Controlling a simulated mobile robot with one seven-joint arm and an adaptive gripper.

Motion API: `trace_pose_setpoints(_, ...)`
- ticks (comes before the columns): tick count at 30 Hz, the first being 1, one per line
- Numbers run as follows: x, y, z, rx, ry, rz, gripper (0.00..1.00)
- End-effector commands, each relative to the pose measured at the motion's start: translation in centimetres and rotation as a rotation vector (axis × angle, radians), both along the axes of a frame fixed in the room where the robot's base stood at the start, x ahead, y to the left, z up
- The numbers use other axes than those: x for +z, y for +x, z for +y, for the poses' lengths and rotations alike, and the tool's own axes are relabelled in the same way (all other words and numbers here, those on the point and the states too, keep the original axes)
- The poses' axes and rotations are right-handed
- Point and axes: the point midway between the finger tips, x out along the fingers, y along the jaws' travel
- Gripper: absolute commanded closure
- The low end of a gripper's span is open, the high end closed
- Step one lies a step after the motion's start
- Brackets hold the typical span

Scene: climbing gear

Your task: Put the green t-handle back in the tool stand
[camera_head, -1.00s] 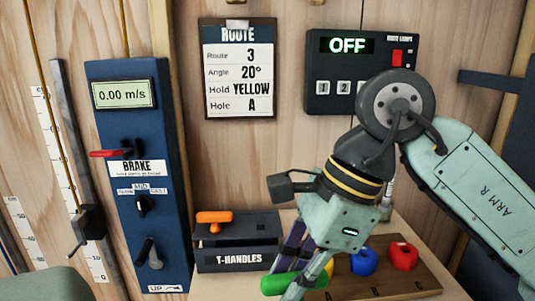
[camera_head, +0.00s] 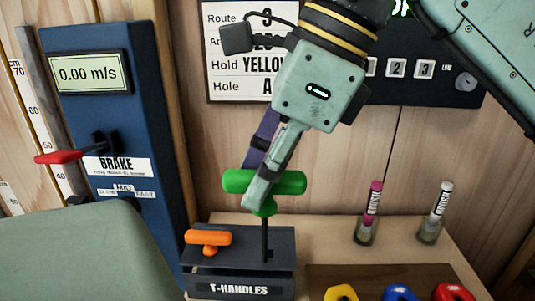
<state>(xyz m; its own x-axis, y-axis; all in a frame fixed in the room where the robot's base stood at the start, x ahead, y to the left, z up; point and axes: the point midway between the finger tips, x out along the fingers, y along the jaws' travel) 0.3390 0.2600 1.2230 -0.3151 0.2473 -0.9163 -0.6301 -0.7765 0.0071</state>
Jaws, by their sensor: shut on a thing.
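The green t-handle (camera_head: 237,181) has a fat green crossbar and a thin dark shaft pointing straight down. My gripper (camera_head: 258,186) is shut on its crossbar and partly covers it. The dark tool stand (camera_head: 240,290), labelled T-HANDLES, is directly below. The shaft's lower end meets the right part of the stand's top; I cannot tell whether the tip is in a hole or just over it. An orange t-handle (camera_head: 208,238) sits in the left part of the stand.
A blue brake panel (camera_head: 135,235) with a red lever (camera_head: 60,157) stands at the left. Two brush tubes (camera_head: 367,230) (camera_head: 430,228) stand to the right on the bench. Yellow, blue and red holds (camera_head: 452,292) lie at the front right.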

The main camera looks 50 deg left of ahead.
Motion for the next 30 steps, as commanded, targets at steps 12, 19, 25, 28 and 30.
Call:
trace_pose_setpoints(12,-2.2,3.3,4.1,0.001,0.000,0.003,1.00)
trace_pose_setpoints(19,-3.5,5.2,6.6,0.001,0.000,0.003,1.00)
trace_pose_setpoints(25,-4.4,6.5,8.2,0.000,0.001,0.002,1.00)
trace_pose_setpoints(28,-4.7,6.9,8.7,0.000,0.001,0.001,1.00)
trace_pose_setpoints(30,-4.8,7.1,8.9,0.000,0.001,0.001,1.00)
